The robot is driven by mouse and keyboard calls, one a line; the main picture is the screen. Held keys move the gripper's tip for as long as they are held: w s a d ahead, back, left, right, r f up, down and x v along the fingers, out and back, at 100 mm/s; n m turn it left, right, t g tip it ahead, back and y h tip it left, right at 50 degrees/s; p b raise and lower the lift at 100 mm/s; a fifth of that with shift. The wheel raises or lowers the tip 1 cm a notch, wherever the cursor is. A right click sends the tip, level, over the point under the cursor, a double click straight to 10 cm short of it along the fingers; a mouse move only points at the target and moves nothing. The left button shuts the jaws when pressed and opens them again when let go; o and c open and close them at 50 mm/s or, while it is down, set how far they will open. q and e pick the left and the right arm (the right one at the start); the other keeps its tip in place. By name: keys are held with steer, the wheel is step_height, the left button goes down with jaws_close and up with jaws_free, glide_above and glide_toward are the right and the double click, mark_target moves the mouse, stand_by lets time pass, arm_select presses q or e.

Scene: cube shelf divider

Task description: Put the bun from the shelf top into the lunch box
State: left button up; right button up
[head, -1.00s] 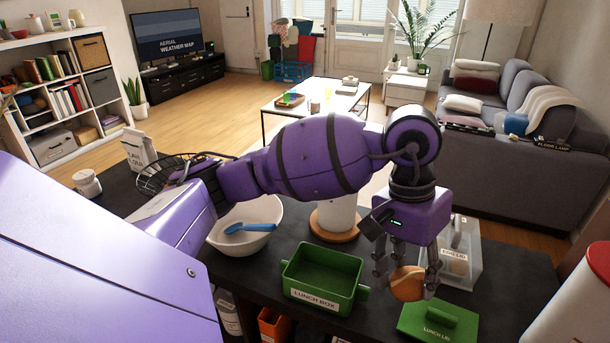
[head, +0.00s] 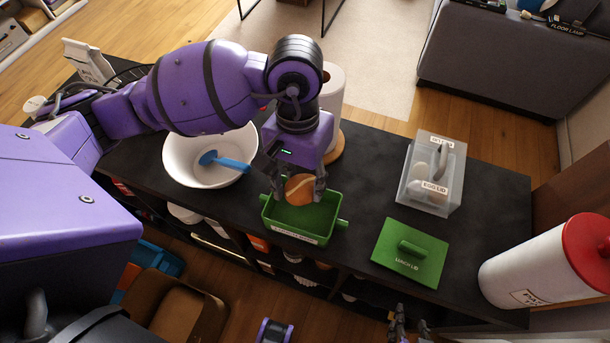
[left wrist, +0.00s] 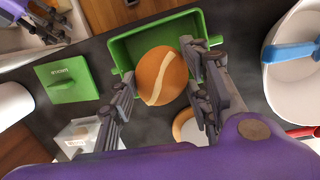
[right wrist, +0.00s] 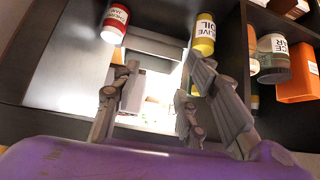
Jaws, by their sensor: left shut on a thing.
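The orange-brown bun (head: 299,188) with a pale stripe is held between the fingers of my left gripper (head: 298,192), which is shut on it. The green lunch box (head: 328,232) is open and lies right under the bun. In the left wrist view the bun (left wrist: 161,76) overlaps the green lunch box (left wrist: 196,24); its exact height over the floor of the box is hard to tell. My right gripper (head: 408,328) shows at the bottom edge of the head view. In the right wrist view its fingers (right wrist: 160,80) are apart and empty, in front of the shelf.
The green lunch lid (head: 392,262) lies right of the box, with a clear egg container (head: 418,190) behind it. A white bowl (head: 190,172) with a blue utensil stands left. A paper roll (head: 331,95) stands behind my left gripper. A red-topped white canister (head: 540,268) is at right.

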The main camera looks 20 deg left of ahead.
arm_select(q)
steer(key=f, duration=0.2)
steer(key=s+f, duration=0.1)
steer(key=f, duration=0.2)
steer(key=shift+s+f, duration=0.15)
steer(key=shift+f, duration=2.5)
steer(key=o, duration=1.2)
steer(key=shift+r, duration=0.1)
arm_select(e)
steer(key=shift+s+f, duration=0.1)
steer(key=shift+s, duration=0.7)
steer(key=shift+d, duration=0.1)
arm_select(q)
steer(key=shift+w+r, duration=0.25)
steer(key=shift+r, duration=0.2)
steer(key=r, duration=0.3)
steer(key=w+r, duration=0.1)
steer(key=r, duration=0.6)
steer(key=shift+w+a+r, duration=0.2)
steer(key=shift+w+a, duration=0.1)
steer(key=shift+a, duration=0.05)
steer(key=shift+r, duration=0.45)
